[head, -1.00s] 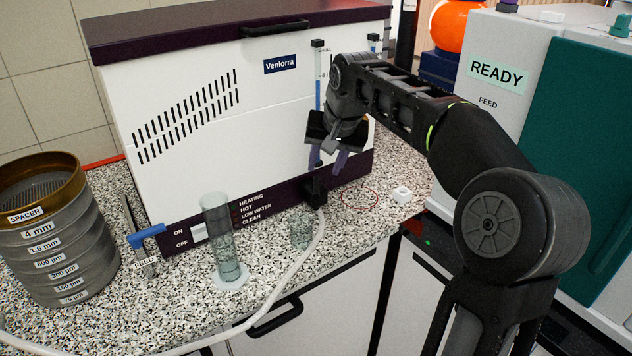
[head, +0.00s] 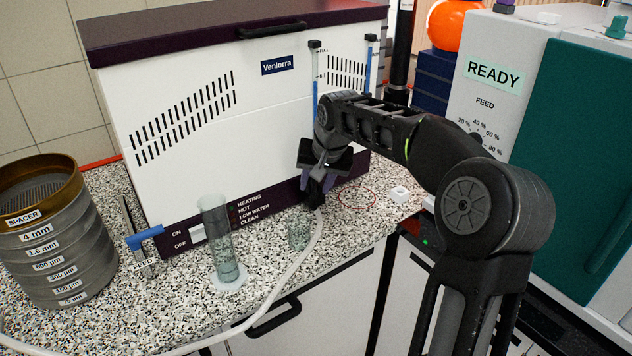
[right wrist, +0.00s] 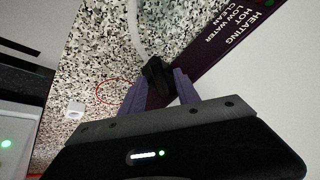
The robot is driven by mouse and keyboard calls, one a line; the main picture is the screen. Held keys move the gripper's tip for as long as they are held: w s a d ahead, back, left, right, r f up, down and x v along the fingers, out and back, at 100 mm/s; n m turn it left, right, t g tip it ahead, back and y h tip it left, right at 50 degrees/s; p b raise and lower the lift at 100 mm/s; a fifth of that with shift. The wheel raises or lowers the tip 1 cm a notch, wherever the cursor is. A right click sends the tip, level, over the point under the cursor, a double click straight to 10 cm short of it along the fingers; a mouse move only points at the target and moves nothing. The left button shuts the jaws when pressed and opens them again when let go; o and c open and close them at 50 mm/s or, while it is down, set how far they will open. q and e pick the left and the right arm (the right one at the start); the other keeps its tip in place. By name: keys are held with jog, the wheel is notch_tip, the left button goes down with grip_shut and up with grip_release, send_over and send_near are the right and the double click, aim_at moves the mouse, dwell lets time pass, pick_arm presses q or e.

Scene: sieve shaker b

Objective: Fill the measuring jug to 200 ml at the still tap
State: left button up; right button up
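The white still (head: 270,110) with the "Venlorra" label stands at the back of the speckled counter. Its small black tap (right wrist: 157,76) is low on the front; a pale hose (head: 290,270) runs from there. My right gripper (head: 318,190) is at the tap, its purple fingers on either side of it; in the right wrist view the gripper (right wrist: 160,82) looks open around the tap, contact unclear. A tall clear cylinder (head: 221,240) on a white foot and a small clear beaker (head: 299,235) stand in front. I cannot tell a fill level. My left gripper is not in view.
A sieve stack (head: 50,245) stands at left. A blue-handled valve (head: 145,237) is beside the still. A red ring (head: 357,197) and a small white block (head: 399,194) are on the counter at right. The "READY" machine (head: 520,60) borders the right side.

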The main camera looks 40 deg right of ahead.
grip_shut()
jog(key=shift+d+r, duration=0.1)
dwell(0.7)
jog(key=shift+s+d+n+y+p, duration=0.1)
jog(key=shift+d+n+y+p, duration=0.35)
jog(key=shift+n, duration=0.75)
jog(key=shift+s+d+n+y+p, duration=0.1)
jog(key=shift+d+n+y+p, duration=0.15)
jog(key=shift+n+y+p, duration=0.7)
jog(key=shift+d+n+y+p, duration=0.1)
jog(key=shift+d+n+p, duration=0.3)
jog(key=shift+n, duration=1.05)
grip_release()
